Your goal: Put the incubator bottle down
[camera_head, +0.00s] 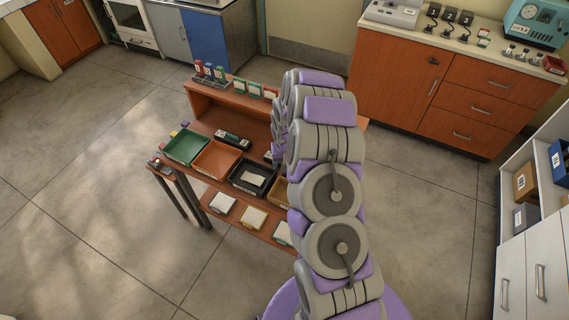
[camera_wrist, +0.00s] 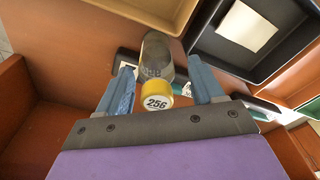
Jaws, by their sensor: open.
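The incubator bottle (camera_wrist: 155,62) is clear, with a yellow cap (camera_wrist: 156,102) marked 256. In the wrist view it is between the two blue fingers of my gripper (camera_wrist: 160,68), cap towards the camera. The fingers are open, and a gap shows on each side of the bottle. The bottle appears to be on the brown wooden surface, beside a dark strip; its base contact is not clear. In the head view my arm hides both bottle and gripper.
The wooden bench (camera_head: 203,106) holds a green tray (camera_head: 187,147), an orange tray (camera_head: 216,160) and a black tray (camera_head: 252,178), which also shows in the wrist view (camera_wrist: 207,45). Cards lie on a lower shelf. Bottles stand in a rack (camera_head: 210,73) at the back left. Open floor surrounds the bench.

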